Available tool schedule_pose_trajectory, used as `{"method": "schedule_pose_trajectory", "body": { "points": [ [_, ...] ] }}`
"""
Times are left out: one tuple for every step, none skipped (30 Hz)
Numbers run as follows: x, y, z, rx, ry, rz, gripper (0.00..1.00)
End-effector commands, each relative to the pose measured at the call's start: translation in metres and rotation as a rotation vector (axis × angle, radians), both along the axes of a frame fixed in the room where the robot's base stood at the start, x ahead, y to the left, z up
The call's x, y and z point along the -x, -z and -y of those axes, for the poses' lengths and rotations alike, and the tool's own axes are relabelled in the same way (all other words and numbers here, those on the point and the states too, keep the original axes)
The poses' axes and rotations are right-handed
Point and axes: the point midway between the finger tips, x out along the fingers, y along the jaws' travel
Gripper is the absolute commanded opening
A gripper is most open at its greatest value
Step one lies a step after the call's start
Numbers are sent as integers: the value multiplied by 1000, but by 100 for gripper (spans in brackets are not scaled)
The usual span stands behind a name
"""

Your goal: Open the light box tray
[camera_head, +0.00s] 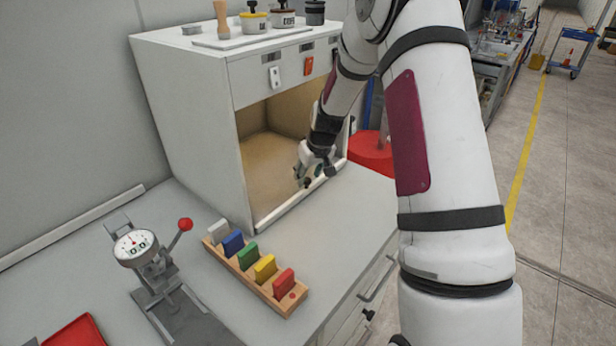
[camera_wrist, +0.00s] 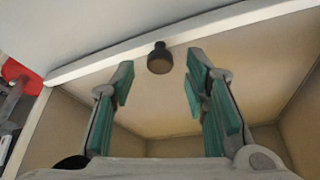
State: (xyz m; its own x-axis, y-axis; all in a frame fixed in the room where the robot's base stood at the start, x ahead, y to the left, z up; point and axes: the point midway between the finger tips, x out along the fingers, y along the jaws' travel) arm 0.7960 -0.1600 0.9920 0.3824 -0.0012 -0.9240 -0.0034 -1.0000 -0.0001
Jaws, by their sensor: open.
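The light box (camera_head: 195,110) is a white cabinet with an open, warm-lit front. The light box tray's white front edge (camera_head: 283,208) runs along the bottom of the opening, level with the cabinet front. In the wrist view this white edge (camera_wrist: 100,68) crosses the picture and carries a dark round knob (camera_wrist: 160,58). My gripper (camera_head: 309,170) is at the right part of the opening, just above the tray edge. In the wrist view my gripper (camera_wrist: 160,78) is open, with one green-padded finger on each side of the knob. Both pads look apart from it.
A wooden holder with several coloured blocks (camera_head: 255,266) and a dial gauge stand (camera_head: 150,255) are on the bench in front of the box. A red round object (camera_head: 371,158) is right of the box. Containers stand on top.

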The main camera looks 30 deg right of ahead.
Motion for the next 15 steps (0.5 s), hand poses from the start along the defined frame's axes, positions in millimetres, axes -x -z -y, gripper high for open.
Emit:
{"method": "schedule_pose_trajectory", "body": {
  "points": [
    [-2,5,0,0,0,0,42],
    [-3,8,0,0,0,0,42],
    [-4,10,0,0,0,-1,42],
    [-5,12,0,0,0,-1,42],
    [-5,13,0,0,0,-1,42],
    [-6,14,0,0,0,-1,42],
    [-6,15,0,0,0,0,42],
    [-6,15,0,0,0,0,42],
    [-6,15,0,0,0,0,42],
    [-6,15,0,0,0,0,42],
    [-6,15,0,0,0,0,42],
    [-6,15,0,0,0,0,42],
    [-6,15,0,0,0,0,42],
    [-6,15,0,0,0,0,42],
    [-6,15,0,0,0,0,39]
  ]
}}
